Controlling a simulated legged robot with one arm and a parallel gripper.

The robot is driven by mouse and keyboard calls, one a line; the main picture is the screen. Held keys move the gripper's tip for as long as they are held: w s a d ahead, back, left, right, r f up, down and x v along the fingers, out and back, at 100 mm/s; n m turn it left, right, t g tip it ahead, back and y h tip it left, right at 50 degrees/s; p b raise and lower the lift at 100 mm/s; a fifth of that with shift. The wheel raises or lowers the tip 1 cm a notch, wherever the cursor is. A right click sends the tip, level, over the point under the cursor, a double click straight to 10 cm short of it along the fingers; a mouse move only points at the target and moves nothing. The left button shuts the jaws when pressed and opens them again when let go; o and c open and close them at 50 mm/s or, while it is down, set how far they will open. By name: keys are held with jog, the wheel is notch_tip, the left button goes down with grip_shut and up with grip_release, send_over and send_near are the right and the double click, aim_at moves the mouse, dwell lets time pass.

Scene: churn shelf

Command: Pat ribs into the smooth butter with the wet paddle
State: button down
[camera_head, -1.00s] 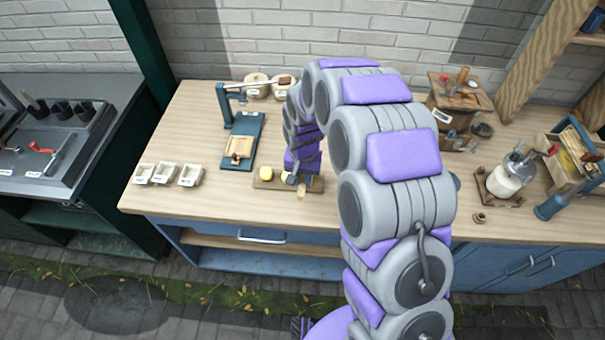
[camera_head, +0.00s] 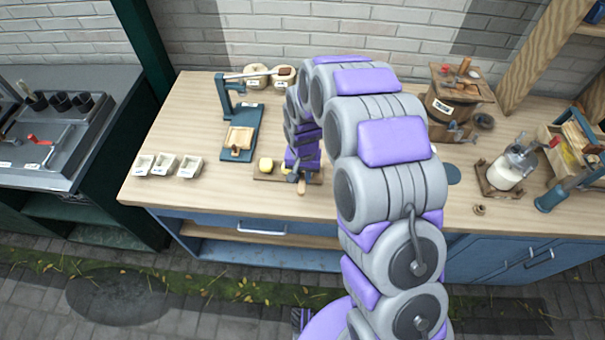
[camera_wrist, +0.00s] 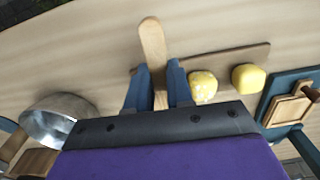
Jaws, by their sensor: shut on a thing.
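My gripper (camera_wrist: 156,88) is shut on the handle of a flat wooden paddle (camera_wrist: 153,42), which sticks out beyond the fingertips. The paddle's end also shows in the head view (camera_head: 302,189), low over the front of the bench. Two yellow butter lumps sit on a wooden board (camera_wrist: 228,56). The nearer butter lump (camera_wrist: 203,86) is beside my finger and has pale specks on it. The farther butter lump (camera_wrist: 248,77) looks plain. The paddle looks apart from both in the wrist view. Ribs cannot be made out, and my gripper partly hides the board in the head view.
A metal bowl (camera_wrist: 62,118) stands on the other side of my gripper from the butter. A blue press (camera_head: 246,118) with a wooden mould stands behind left. Several small white dishes (camera_head: 166,165) are at the front left. A glass churn (camera_head: 508,168) is at the right.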

jog(key=shift+f, duration=0.8)
dwell(1.8)
jog(key=shift+r, duration=0.1)
jog(key=shift+r+p, duration=1.1)
jog(key=shift+r, duration=2.35)
jog(key=shift+d, duration=0.1)
jog(key=w+d+r+b, duration=0.1)
jog(key=d+r, duration=0.2)
jog(key=d, duration=0.5)
jog(key=w+d+r+n+b, duration=0.1)
jog(key=d+r, duration=0.2)
jog(key=d, duration=0.5)
jog(key=shift+w+d, duration=0.3)
jog(key=shift+d, duration=0.05)
jog(key=shift+a+r, duration=0.1)
jog(key=shift+a, duration=0.05)
